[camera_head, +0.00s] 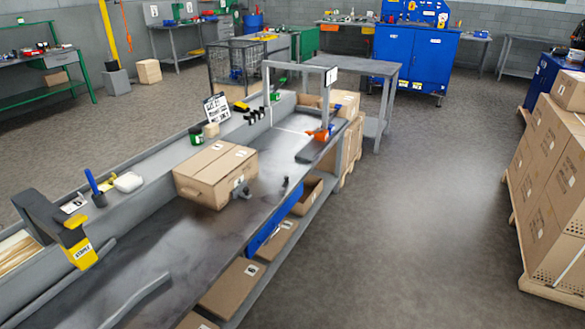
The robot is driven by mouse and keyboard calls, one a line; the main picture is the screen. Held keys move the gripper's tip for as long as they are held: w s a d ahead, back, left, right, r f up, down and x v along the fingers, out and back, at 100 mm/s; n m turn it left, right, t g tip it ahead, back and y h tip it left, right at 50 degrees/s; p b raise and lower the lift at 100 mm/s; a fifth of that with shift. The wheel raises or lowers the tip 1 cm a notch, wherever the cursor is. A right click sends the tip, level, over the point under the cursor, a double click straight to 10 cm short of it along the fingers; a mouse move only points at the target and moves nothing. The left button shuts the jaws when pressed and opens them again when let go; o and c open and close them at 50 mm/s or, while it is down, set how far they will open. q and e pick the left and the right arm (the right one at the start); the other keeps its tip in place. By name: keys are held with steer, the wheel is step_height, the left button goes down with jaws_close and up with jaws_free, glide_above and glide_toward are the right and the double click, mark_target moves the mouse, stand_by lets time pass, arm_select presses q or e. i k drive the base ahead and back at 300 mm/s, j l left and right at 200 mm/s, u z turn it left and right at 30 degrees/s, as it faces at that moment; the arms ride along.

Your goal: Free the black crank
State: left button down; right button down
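I cannot single out the black crank with certainty. A small dark upright piece (285,183) stands near the front edge of the long dark workbench (220,240). A dark grey part (241,189) sits against the front of a closed cardboard box (215,173) on the bench. Several small black pieces (255,115) stand in a row on the back ledge. All of these are too small to make out in detail. Neither of my grippers is in view.
A yellow and dark tool (75,245) stands at the left, near a grey bar (137,300) on the bench. An orange tool (319,134) lies at the far end under a grey frame (297,66). Stacked cartons (550,180) stand right; the floor between (420,230) is clear.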

mark_target(282, 189)
steer(key=i+l, duration=0.15)
steer(key=i, duration=0.4)
steer(key=i+l+u, duration=0.1)
steer(key=i, duration=0.45)
steer(key=i+l, duration=0.2)
steer(key=i, duration=0.3)
steer(key=i+l+u, duration=0.1)
steer(key=i, duration=0.45)
steer(key=l, duration=0.1)
